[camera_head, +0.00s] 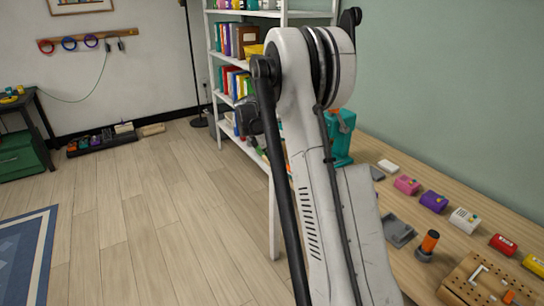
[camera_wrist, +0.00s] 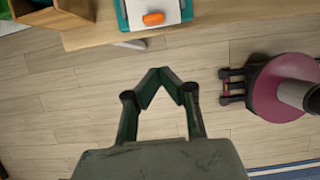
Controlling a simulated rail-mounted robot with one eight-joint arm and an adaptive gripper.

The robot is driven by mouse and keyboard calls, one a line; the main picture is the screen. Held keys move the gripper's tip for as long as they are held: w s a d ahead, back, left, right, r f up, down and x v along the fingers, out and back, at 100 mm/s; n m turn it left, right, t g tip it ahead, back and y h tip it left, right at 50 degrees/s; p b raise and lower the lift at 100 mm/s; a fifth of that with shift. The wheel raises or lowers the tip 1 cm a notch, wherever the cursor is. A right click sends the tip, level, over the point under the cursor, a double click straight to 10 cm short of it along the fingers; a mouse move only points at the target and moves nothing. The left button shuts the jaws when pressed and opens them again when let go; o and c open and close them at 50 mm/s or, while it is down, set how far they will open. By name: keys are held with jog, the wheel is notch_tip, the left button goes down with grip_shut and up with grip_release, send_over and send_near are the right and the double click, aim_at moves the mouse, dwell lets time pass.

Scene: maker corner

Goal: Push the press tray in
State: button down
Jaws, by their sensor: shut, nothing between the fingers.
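A teal press (camera_head: 341,150) stands on the wooden bench in the head view, partly hidden behind my arm; its tray cannot be made out there. In the wrist view a teal body (camera_wrist: 122,14), which looks like the press, is cut off by the top edge. A pale plate (camera_wrist: 172,11) lies within it, with an orange piece (camera_wrist: 153,19) on it. I cannot tell how far out the tray stands. My gripper (camera_wrist: 158,72) is shut and empty, its fingertips meeting below the bench edge in the picture, apart from the press. The head view does not show the gripper.
The bench (camera_wrist: 250,18) edge runs across the top of the wrist view, with a wooden box (camera_wrist: 60,14) at its left. Several small coloured items and a pegboard block (camera_head: 487,283) lie along the bench. The floor is mostly clear.

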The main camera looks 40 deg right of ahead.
jog(key=d+f, duration=0.6)
jog(key=shift+s+d+b, duration=0.2)
jog(key=shift+s+b, duration=0.15)
